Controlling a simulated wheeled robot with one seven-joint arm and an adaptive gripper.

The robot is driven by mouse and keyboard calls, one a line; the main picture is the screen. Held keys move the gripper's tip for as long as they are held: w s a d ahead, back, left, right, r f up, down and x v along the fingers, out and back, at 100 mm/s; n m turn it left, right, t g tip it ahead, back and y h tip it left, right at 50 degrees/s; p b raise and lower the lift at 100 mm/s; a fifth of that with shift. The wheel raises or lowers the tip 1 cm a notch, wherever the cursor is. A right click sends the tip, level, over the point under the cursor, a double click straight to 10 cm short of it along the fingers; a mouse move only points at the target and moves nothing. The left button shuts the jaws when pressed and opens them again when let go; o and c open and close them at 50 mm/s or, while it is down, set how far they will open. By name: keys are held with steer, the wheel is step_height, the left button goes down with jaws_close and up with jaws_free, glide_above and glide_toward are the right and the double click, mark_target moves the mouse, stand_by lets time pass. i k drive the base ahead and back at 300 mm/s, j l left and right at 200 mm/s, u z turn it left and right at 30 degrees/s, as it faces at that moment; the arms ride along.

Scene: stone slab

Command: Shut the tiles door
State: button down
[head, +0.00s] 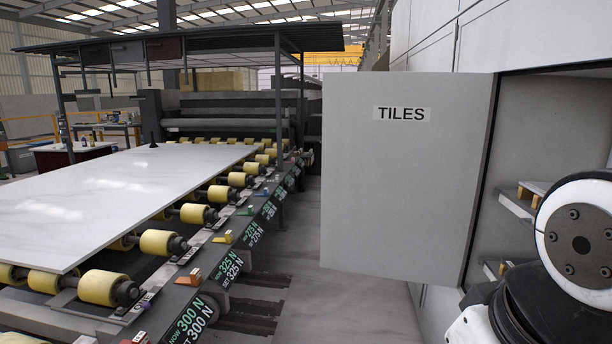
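The tiles door (405,190) is a flat grey panel with a white label reading TILES near its top. It stands wide open, swung out from the right-hand cabinet (560,135), with its hinge edge along the cabinet opening. Inside the opening are shelves (518,203) with light wooden pieces on them. My arm shows at the lower right, in front of the cabinet opening, and hides part of the shelves. My gripper is not in this view.
A large pale stone slab (130,190) lies on a conveyor with yellow rollers (105,287) at the left. Its dark side rail (225,235) carries coloured blocks and force readings. A strip of grey floor (325,310) between conveyor and cabinet is clear.

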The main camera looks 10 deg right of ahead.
mark_target(403, 152)
steer(key=i+j, duration=0.15)
steer(key=i, duration=0.4)
steer(key=i+j+z, duration=0.1)
steer(key=i, duration=0.45)
steer(key=i+j, duration=0.25)
steer(key=i, duration=0.3)
